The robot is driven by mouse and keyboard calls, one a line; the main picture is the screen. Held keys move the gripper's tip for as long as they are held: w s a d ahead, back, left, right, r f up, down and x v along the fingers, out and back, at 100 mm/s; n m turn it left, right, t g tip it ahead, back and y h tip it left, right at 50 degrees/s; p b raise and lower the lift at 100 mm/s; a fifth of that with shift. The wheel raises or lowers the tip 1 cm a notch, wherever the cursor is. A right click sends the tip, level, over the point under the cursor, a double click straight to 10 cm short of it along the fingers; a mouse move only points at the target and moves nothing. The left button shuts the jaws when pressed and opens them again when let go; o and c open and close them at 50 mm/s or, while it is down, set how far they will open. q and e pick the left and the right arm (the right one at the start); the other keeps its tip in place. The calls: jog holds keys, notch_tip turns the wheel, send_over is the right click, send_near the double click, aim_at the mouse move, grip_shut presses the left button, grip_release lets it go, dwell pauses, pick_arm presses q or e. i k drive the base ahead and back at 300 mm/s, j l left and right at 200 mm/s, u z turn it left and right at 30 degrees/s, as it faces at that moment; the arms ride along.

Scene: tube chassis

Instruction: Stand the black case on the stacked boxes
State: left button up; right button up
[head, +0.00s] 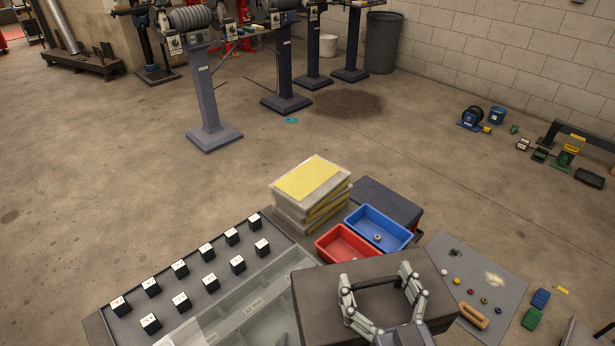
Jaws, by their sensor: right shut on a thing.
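The black case (315,300), a dark grey-brown box, is at the bottom centre of the head view. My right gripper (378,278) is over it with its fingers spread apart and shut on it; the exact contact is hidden. I cannot tell whether the case is clear of the surface below. The stacked boxes (296,209) are translucent with a yellow sheet (311,179) on top, up and left of the case. Nothing stands on that sheet. My left gripper is not in view.
A tray with labelled black blocks (180,268) is on the left. A grey mat (508,282) with small parts is right.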

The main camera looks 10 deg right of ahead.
aim_at(310, 178)
jog(key=i+l+u, duration=0.2)
jog(key=l+u, duration=0.3)
jog(key=l, duration=0.45)
jog(key=l+u, duration=0.5)
jog(key=l, duration=0.45)
